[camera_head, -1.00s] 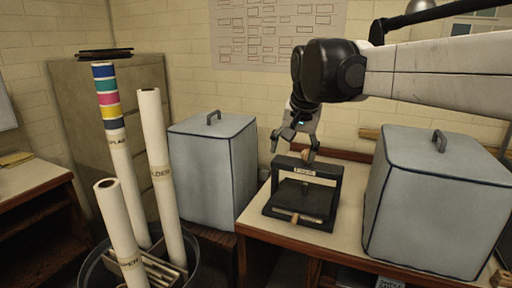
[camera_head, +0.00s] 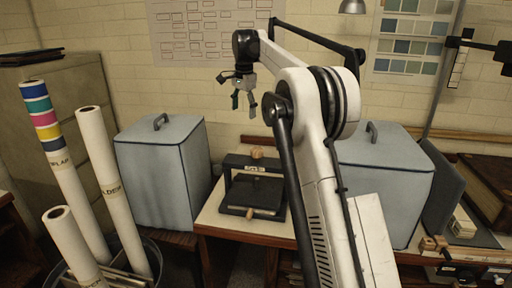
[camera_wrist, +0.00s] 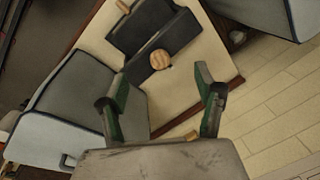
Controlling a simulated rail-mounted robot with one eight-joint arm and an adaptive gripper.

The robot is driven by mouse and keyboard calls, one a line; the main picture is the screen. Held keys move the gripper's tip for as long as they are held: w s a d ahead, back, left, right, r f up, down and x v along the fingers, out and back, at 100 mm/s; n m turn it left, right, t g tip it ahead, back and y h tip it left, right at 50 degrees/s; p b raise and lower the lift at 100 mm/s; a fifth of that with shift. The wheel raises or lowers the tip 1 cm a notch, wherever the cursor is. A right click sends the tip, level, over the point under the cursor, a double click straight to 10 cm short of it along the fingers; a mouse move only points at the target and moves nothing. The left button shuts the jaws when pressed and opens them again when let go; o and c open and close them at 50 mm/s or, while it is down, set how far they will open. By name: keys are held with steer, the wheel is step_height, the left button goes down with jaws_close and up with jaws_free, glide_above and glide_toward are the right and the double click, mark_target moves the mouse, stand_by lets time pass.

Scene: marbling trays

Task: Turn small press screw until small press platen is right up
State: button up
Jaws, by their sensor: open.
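The small press (camera_head: 252,187) is a dark frame on a cream-topped table between two grey covered boxes. Its screw has a round wooden knob (camera_head: 257,153) on top of the crossbar, also seen in the wrist view (camera_wrist: 160,59). The dark platen (camera_head: 251,193) sits low inside the frame; its exact height is hard to tell. A wooden handle (camera_head: 250,213) sticks out at the press front. My gripper (camera_head: 244,108) is open and empty, above and apart from the knob. In the wrist view my green-padded fingers (camera_wrist: 163,88) are spread wide, with the knob beyond them.
A grey covered box (camera_head: 163,178) stands left of the press, and another (camera_head: 385,185) stands right, partly behind my arm. Rolled tubes (camera_head: 101,158) stand in a bin at left. The air above the press is free.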

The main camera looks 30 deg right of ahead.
steer(key=w+d+f+m+p, duration=0.2)
steer(key=w+d+f, duration=0.1)
steer(key=w+d, duration=0.1)
steer(key=m+g+p, duration=0.2)
steer(key=m+p, duration=0.1)
glide_above(257, 149)
step_height(257, 149, down, 6)
step_height(257, 149, down, 14)
steer(key=b, duration=0.4)
steer(key=shift+r, duration=0.2)
steer(key=c, duration=1.2)
steer(key=shift+o, duration=0.2)
steer(key=shift+n, duration=0.5)
